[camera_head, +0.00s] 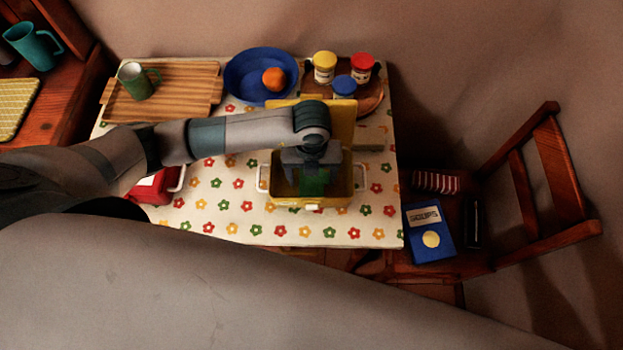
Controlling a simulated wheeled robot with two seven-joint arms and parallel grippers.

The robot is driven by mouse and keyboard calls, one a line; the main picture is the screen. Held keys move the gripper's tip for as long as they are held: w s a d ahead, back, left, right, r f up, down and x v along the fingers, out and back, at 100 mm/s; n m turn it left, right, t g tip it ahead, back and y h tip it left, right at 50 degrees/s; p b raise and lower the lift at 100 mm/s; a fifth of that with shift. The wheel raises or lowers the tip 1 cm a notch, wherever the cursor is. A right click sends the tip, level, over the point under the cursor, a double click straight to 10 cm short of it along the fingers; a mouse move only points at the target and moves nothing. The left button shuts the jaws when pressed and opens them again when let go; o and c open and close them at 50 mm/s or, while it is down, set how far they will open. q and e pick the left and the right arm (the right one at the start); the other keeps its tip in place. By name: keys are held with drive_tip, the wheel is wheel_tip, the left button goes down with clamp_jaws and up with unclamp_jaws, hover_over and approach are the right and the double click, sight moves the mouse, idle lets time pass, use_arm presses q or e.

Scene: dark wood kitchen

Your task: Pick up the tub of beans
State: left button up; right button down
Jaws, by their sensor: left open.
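My left gripper (313,172) reaches in from the left and points down over an open yellow box (312,203) with white handles. It is open. A green thing (314,186) shows inside the box, directly below the gripper and partly hidden by it; I cannot tell whether they touch. Lidded tubs with a yellow lid (325,66), a red lid (362,67) and a blue lid (344,87) stand on a round brown tray (371,101) at the back. I cannot read which thing is the tub of beans. My right gripper is out of view.
A blue bowl (243,82) with an orange fruit (273,79), a wooden board (190,88) with a green mug (136,81), and a red case (151,190) share the flowered table. A chair (545,235) at right holds a blue book (420,221). The table's front strip is clear.

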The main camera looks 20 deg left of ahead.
use_arm(q)
drive_tip(key=shift+c, duration=0.6)
drive_tip(key=c, duration=1.1)
drive_tip(key=shift+r, duration=0.1)
drive_tip(key=shift+r, duration=0.15)
wheel_tip(320, 180, up, 9)
drive_tip(key=shift+r+b, duration=0.1)
drive_tip(key=shift+b, duration=0.95)
drive_tip(key=shift+r, duration=0.45)
